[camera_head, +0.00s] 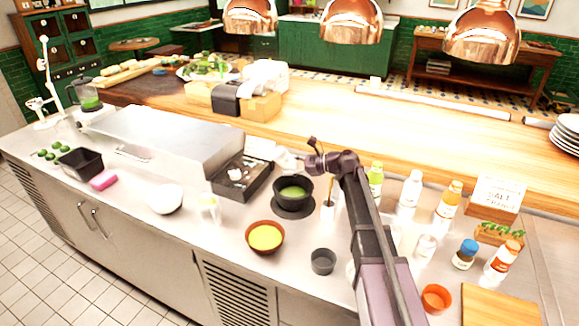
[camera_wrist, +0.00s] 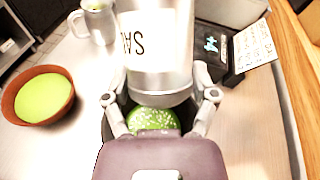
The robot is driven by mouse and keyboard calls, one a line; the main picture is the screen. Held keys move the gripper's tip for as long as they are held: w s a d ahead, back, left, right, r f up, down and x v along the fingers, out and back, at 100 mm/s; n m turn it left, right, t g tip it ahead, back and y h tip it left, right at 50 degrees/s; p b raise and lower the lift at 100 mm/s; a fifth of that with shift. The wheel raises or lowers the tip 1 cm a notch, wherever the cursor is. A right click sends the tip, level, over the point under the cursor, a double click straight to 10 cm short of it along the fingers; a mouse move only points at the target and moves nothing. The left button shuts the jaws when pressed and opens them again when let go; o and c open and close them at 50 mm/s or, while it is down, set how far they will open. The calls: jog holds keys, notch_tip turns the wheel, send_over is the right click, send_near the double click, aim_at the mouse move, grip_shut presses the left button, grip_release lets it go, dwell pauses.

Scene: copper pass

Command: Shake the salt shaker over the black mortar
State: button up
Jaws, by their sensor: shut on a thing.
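My gripper (camera_wrist: 160,98) is shut on the salt shaker (camera_wrist: 155,40), a pale cylinder with dark "SAL" lettering that appears upside down in the wrist view. Its silvery end points toward the black mortar (camera_wrist: 122,98), which sits just beyond and below it. The mortar holds green contents (camera_wrist: 154,118) with white specks on top. In the head view the black mortar (camera_head: 293,201) stands on a dark round base, and my gripper (camera_head: 300,161) is just above and behind its rim. The shaker is small and pale there, so its exact tilt is unclear.
A brown bowl of yellow-green contents (camera_head: 265,236) and a small grey cup (camera_head: 322,262) stand in front of the mortar. A black tray (camera_head: 243,177) lies to its left. Several bottles, including a white one (camera_head: 410,188), stand to the right. A wooden ledge (camera_head: 440,130) runs behind.

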jog(key=shift+r+p, duration=1.45)
jog(key=shift+r, duration=0.05)
jog(key=shift+a, duration=0.1)
